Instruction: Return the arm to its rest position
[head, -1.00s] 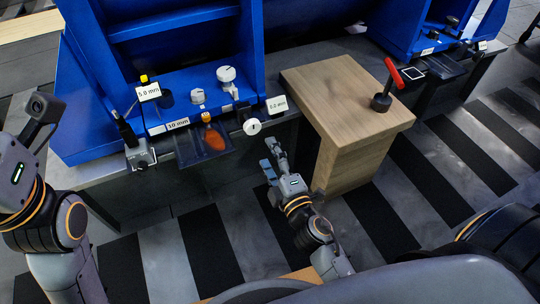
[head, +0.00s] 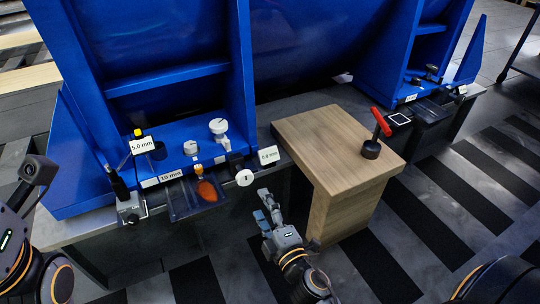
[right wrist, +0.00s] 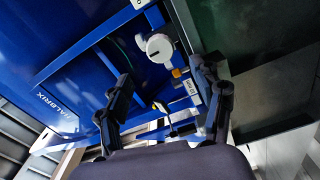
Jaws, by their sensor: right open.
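My right gripper (head: 268,208) is open and empty in the head view. It hangs in front of the bench edge, just left of the wooden block, with nothing between its fingers. The right wrist view shows its two dark fingers (right wrist: 165,100) spread apart, with the blue fixture and a white round knob (right wrist: 158,46) beyond them. My left arm (head: 32,245) shows at the left edge of the head view; its gripper is out of the picture.
A wooden block (head: 325,140) bears a red-handled tool (head: 376,135). The blue fixture (head: 170,90) holds white knobs (head: 218,127) and labels. A dark tray (head: 180,203) contains an orange item (head: 206,190). Striped floor (head: 430,220) lies open at right.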

